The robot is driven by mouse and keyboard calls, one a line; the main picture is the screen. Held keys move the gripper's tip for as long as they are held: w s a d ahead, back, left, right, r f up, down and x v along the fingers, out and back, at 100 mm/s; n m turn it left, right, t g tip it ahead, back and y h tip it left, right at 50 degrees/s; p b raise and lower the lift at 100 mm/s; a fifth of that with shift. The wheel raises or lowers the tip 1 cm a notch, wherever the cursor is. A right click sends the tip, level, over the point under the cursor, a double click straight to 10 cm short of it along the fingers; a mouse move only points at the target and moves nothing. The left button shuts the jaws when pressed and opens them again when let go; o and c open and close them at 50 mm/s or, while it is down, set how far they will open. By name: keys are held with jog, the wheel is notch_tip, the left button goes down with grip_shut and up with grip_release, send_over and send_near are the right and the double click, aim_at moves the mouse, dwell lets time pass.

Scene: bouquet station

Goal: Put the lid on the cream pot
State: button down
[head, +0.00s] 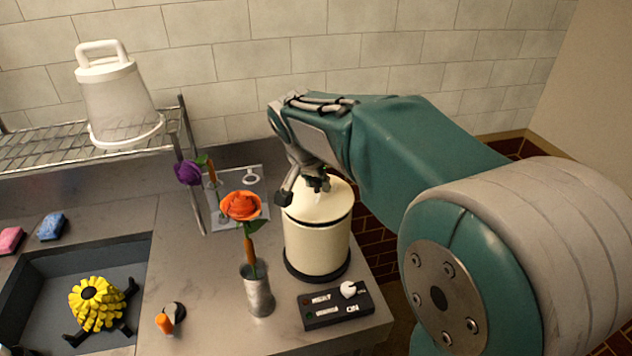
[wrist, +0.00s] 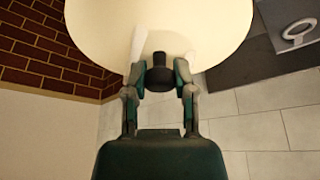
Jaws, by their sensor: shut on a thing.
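The cream pot (head: 316,246) stands upright on a dark round base at the counter's right end. Its domed cream lid (head: 335,203) is at the pot's mouth, with a thin dark line between lid and rim. I cannot tell whether the lid is fully seated. My gripper (head: 303,189) reaches down over the lid from above. In the wrist view the lid's pale top (wrist: 205,25) fills the upper middle, and my gripper (wrist: 160,78) is shut on its dark knob (wrist: 160,72). The pot's body is hidden there.
An orange flower (head: 241,206) in a metal vase (head: 257,292) stands close left of the pot. A switch box (head: 335,306) sits in front. A rack holds a purple flower (head: 188,172) behind. The sink (head: 40,290), with a yellow flower-like object (head: 98,302), is at left.

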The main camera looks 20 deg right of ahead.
jog(key=shift+f, duration=0.75)
dwell(0.6)
jog(key=shift+c, duration=1.8)
grip_release()
jog(key=v, duration=1.2)
jog(key=s+d+f+n+t+y, duration=0.1)
jog(key=s+f+n, duration=0.3)
jog(key=s, duration=0.6)
jog(key=s+d+f+n+t+y, duration=0.1)
jog(key=s+f+n, duration=0.3)
jog(key=s, duration=0.6)
notch_tip(320, 180, down, 2)
jog(key=shift+s+d+f+y, duration=0.1)
jog(key=shift+s+d+y, duration=0.3)
jog(key=shift+d+y, duration=0.15)
